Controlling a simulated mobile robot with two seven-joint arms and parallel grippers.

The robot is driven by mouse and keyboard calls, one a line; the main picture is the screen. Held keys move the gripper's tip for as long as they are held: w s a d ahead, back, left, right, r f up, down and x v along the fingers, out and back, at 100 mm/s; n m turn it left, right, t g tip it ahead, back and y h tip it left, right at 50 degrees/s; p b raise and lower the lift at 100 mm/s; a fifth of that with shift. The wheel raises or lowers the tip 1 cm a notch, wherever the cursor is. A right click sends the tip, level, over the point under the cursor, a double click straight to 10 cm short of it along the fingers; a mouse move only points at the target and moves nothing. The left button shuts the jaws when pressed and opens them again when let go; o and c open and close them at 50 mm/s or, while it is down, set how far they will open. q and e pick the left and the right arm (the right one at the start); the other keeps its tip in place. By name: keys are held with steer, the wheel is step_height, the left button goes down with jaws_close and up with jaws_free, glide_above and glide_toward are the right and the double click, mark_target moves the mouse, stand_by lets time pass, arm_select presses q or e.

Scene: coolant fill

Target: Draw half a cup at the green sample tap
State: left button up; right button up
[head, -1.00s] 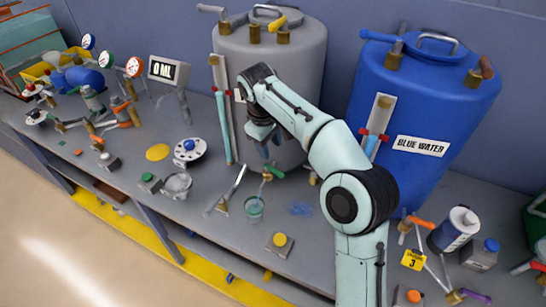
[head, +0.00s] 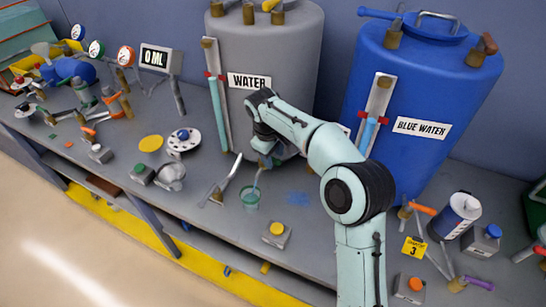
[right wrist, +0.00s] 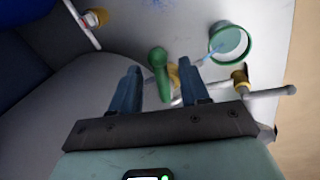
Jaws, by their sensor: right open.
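The green tap handle (right wrist: 157,62) shows in the right wrist view, between the spread fingers of my right gripper (right wrist: 160,84). In the head view my right gripper (head: 268,155) is at the front of the grey water tank (head: 280,50) and hides most of the tap. The green-rimmed cup (head: 250,200) stands upright on the bench below it. A thin light-blue stream (right wrist: 205,58) runs from the tap into the cup, which also shows in the right wrist view (right wrist: 229,43). The exact level in the cup is hard to tell. My left gripper is not in view.
A blue tank (head: 420,90) labelled BLUE WATER stands to the right. A display (head: 157,58) reads 0 ML. A yellow-button box (head: 277,234) sits in front of the cup, and a metal lever stand (head: 222,185) is left of it. A blue splash (head: 298,198) marks the bench.

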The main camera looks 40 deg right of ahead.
steer(key=shift+f, duration=0.15)
jaws_close()
steer(key=shift+d+n+p, duration=0.25)
steer(key=shift+n+p, duration=0.15)
steer(key=shift+n, duration=0.1)
steer(key=shift+w+d+n+p, duration=0.25)
steer(key=shift+n+p, duration=0.1)
steer(key=shift+n, duration=0.45)
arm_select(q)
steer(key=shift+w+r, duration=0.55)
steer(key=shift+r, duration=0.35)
arm_select(e)
steer(key=shift+s, duration=0.1)
jaws_free()
